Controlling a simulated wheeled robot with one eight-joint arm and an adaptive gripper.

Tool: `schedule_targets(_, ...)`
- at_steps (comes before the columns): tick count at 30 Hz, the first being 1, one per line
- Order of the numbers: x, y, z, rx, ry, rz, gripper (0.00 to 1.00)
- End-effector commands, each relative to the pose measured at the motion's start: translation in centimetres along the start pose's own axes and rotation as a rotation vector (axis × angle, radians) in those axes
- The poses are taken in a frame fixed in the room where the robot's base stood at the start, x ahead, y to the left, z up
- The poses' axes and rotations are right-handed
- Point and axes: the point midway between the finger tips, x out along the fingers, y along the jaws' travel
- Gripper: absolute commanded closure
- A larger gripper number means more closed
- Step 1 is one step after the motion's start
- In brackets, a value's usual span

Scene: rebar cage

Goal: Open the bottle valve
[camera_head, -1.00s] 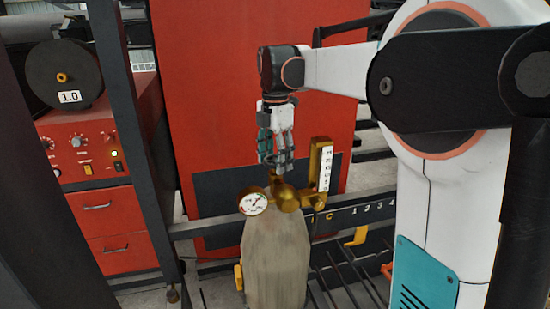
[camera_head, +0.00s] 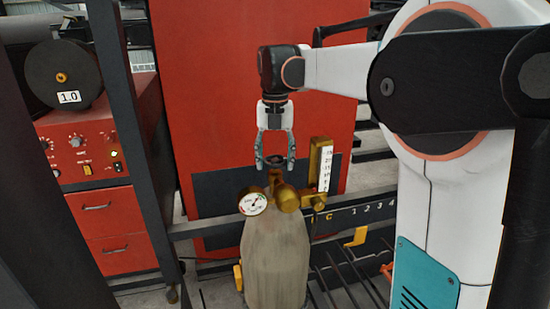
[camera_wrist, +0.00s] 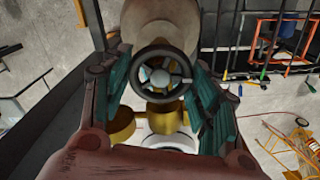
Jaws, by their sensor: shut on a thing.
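The gas bottle (camera_head: 276,262) stands upright in front of me, a pale worn cylinder with brass fittings on top. Its valve handwheel (camera_head: 275,160) is a small dark round wheel on the brass stem. In the wrist view the spoked handwheel (camera_wrist: 162,75) sits between the two teal-padded fingers. My gripper (camera_head: 275,163) points straight down from above, with one finger on the left and one on the right of the wheel, shut on it. A round white gauge (camera_head: 253,203) is at the left of the fittings. A white-scaled brass flowmeter (camera_head: 322,170) is at the right.
A red cabinet panel (camera_head: 225,80) stands behind the bottle. A red control box (camera_head: 85,150) with a black reel (camera_head: 63,74) is at the left, beside a dark upright post (camera_head: 125,110). A rail with hooks and numbers runs right of the bottle.

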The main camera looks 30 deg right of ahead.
Motion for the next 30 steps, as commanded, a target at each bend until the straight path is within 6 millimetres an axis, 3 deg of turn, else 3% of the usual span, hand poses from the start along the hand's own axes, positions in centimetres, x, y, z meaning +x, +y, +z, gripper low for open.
schedule_targets(9, 0.0, -0.01, 0.0, -0.106, 0.0, 0.0, 0.69)
schedule_targets(24, 0.01, -0.01, -0.01, -0.124, 0.0, 0.0, 0.69)
schedule_targets(25, 0.01, -0.01, -0.01, -0.124, 0.0, 0.0, 0.4)
schedule_targets(27, 0.01, -0.01, -0.01, -0.123, 0.0, 0.0, 0.24)
schedule_targets(30, 0.01, -0.02, -0.01, -0.123, 0.0, 0.0, 0.24)
